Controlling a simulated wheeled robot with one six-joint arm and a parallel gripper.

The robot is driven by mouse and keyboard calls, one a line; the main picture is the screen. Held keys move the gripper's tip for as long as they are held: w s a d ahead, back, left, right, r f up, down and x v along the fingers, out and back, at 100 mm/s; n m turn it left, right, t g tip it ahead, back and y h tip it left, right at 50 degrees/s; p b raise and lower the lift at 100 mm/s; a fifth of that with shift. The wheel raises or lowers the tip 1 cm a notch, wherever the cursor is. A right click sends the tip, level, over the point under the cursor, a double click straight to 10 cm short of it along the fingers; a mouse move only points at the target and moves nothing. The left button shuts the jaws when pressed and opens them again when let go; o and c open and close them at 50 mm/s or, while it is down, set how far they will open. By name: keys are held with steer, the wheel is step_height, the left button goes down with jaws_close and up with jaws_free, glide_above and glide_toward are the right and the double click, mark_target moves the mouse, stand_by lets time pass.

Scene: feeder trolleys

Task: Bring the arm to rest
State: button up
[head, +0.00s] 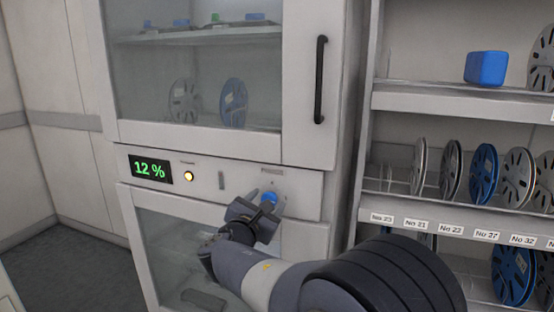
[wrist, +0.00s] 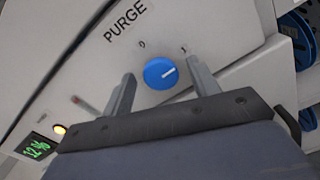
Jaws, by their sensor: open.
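My gripper (head: 262,196) is in front of the cabinet's control panel, at the end of my arm, which reaches in from the lower right. In the wrist view my gripper (wrist: 160,88) is open, with its two fingers apart on either side of a blue PURGE knob (wrist: 160,73). The fingers do not visibly touch the knob. The knob's white mark points toward the "1" side. In the head view the knob (head: 269,198) shows just beyond the fingertips. I cannot tell the exact gap in depth.
The cabinet's glass door (head: 200,75) with a black handle (head: 320,80) is above the panel. A display (head: 150,170) reads 12 % beside a lit yellow lamp (head: 188,176). A shelf rack (head: 440,104) with several reels and a blue box (head: 486,68) stands at the right.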

steer(key=shift+s+a+n+p, duration=0.25)
steer(key=shift+s+n+p, duration=0.35)
steer(key=shift+n+p, duration=0.55)
steer(key=shift+s+a+n+p, duration=0.25)
steer(key=shift+s+n+p, duration=0.35)
steer(key=shift+n+p, duration=0.5)
